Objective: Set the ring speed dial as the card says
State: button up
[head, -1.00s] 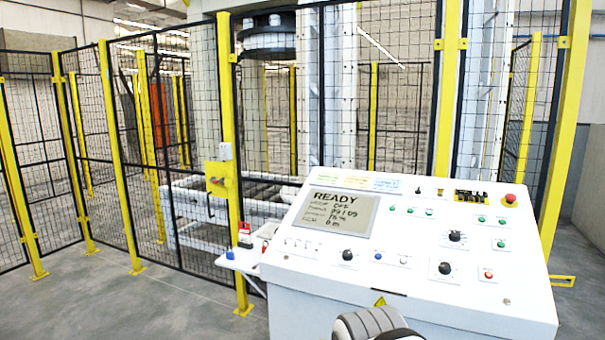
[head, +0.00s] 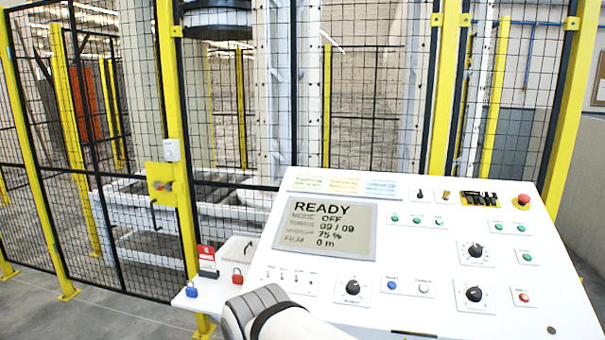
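The white control desk (head: 450,318) stands ahead with its sloped panel facing me. Three black dials show: one at lower left (head: 352,287), one at upper right (head: 475,251) and one at lower right (head: 473,294). Their labels are too small to read, so I cannot tell which is the ring speed dial. Three cards or labels, green-yellow (head: 329,185), white and blue, lie along the panel's top edge; their text is unreadable. Part of my arm shows at the bottom; my gripper is not in view.
A red emergency button (head: 523,199) sits at the panel's upper right. Yellow-posted mesh fencing (head: 175,150) stands close behind the desk.

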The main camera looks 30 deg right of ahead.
aim_at(475, 251)
jog(key=z, duration=0.65)
jog(key=i, duration=1.05)
jog(key=z, duration=0.9)
